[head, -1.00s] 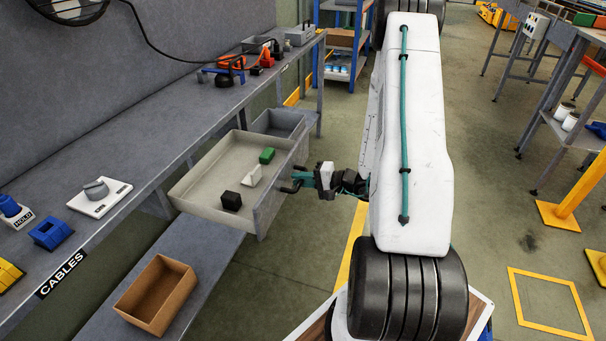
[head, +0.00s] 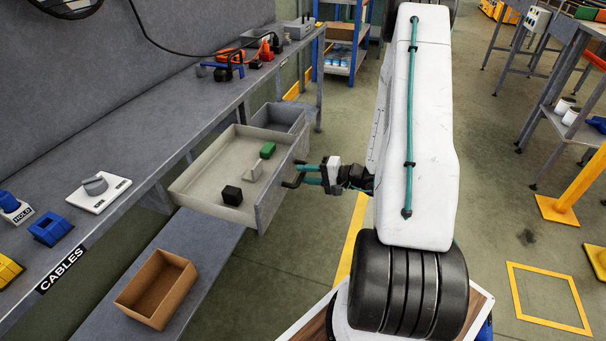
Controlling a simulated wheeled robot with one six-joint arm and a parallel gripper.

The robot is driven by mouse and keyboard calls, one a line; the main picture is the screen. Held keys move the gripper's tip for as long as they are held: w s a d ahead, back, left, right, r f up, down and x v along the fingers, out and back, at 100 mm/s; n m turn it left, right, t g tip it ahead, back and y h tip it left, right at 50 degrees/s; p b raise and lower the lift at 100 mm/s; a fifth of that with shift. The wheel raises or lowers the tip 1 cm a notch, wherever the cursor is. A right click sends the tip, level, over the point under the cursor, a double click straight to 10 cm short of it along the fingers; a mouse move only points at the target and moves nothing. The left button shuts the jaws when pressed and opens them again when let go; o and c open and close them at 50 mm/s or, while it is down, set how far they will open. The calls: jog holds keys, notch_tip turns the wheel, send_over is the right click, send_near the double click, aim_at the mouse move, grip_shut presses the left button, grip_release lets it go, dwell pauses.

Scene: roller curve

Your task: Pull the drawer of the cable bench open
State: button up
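The grey drawer (head: 188,188) of the cable bench (head: 120,160) stands pulled out well beyond the bench edge. Its front panel faces right and carries a dark bar handle (head: 289,184). My gripper (head: 306,174) is at the handle, reaching in from the right. Its two teal fingers are apart, one on the far side and one on the near side, with their tips close to the handle. I cannot tell whether they touch it. A black cube (head: 232,195), a green block (head: 267,150) and a pale piece (head: 255,170) lie in the drawer.
A grey bin (head: 283,118) sits just behind the drawer. An open cardboard box (head: 157,289) lies on the lower shelf (head: 200,265) in front of it. A blue shelf rack (head: 341,42) stands at the back. Floor is clear between the drawer and my arm.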

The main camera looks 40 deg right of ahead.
jog(key=v, duration=0.6)
jog(key=shift+s, duration=0.1)
dwell(0.4)
jog(key=s+a+r+n+g+h, duration=0.2)
jog(key=s+a+r+n+g, duration=0.2)
jog(key=s+a+r, duration=0.2)
jog(key=s+a+r+n+g+h, duration=0.3)
jog(key=s+a+r, duration=0.3)
jog(key=a+r, duration=0.4)
jog(key=s+a+r+n+g+h, duration=0.2)
jog(key=s+a+r+n+g, duration=0.3)
jog(key=a+r, duration=0.3)
notch_tip(320, 180, up, 4)
jog(key=shift+s+a+r+h, duration=0.15)
jog(key=shift+s+a+h, duration=0.2)
jog(key=shift+s, duration=0.2)
